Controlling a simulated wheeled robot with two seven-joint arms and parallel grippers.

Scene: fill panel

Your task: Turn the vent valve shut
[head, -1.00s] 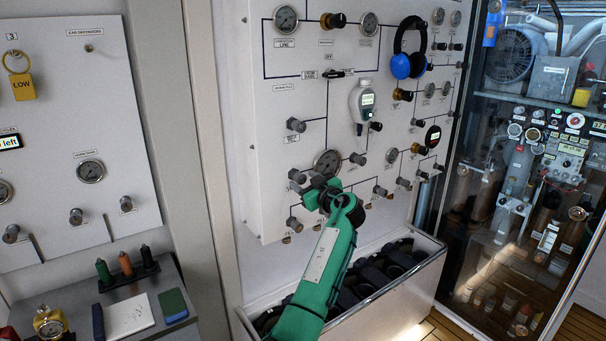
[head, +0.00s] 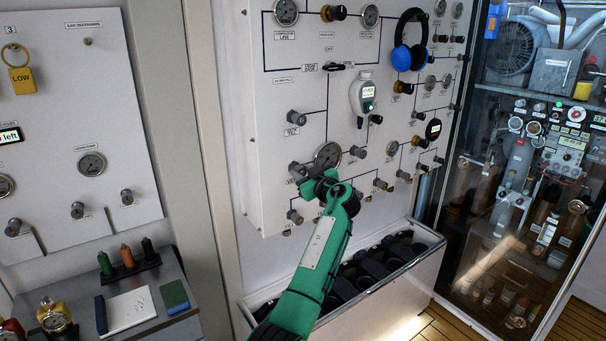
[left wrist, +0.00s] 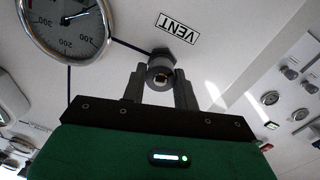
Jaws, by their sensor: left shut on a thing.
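The vent valve is a small grey knob (left wrist: 160,70) on the white panel, just below the VENT label (left wrist: 178,28) in the left wrist view. In the head view the knob (head: 297,169) shows at the panel's lower left, beside the large gauge (head: 327,155), partly behind my gripper. My left gripper (left wrist: 159,88) has one finger on each side of the knob and is shut on it. The green left arm reaches up to it in the head view (head: 309,182). The fingertips are partly hidden there. My right gripper is in neither view.
Other knobs and gauges crowd the panel close by. A blue headset (head: 402,57) and a handheld meter (head: 362,97) hang higher up. A white-edged bin (head: 375,303) of dark items stands below. A side table (head: 172,279) is at the left.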

